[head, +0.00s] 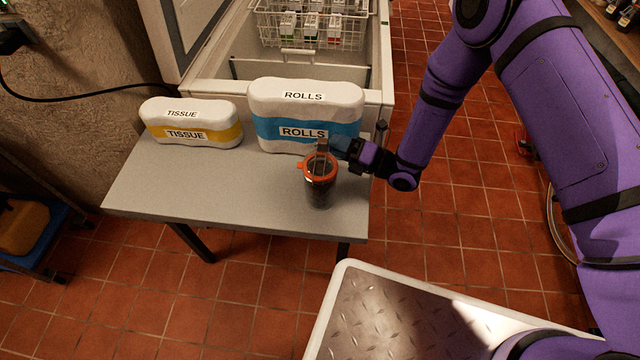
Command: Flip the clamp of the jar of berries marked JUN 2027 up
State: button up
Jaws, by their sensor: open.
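A glass jar (320,190) with dark contents and an orange sealing ring stands upright near the right end of the grey table (230,190). An orange tab sticks out at the left of its ring. No date can be read on it. My gripper (332,148) reaches in from the right, just above and behind the jar's lid, with its jaws open. A narrow metallic piece stands upright at the back of the lid, beside the fingers. I cannot tell whether it is the clamp or a finger, or whether the gripper touches the jar.
A blue-banded ROLLS pack (303,108) stands close behind the jar and gripper. A yellow-banded TISSUE pack (190,124) is at the back left. Behind the table is an open chest freezer (300,72) with a wire basket. The table's front left is clear.

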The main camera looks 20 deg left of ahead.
jog(key=d, duration=0.7)
jog(key=shift+f, duration=0.45)
jog(key=shift+s, duration=0.1)
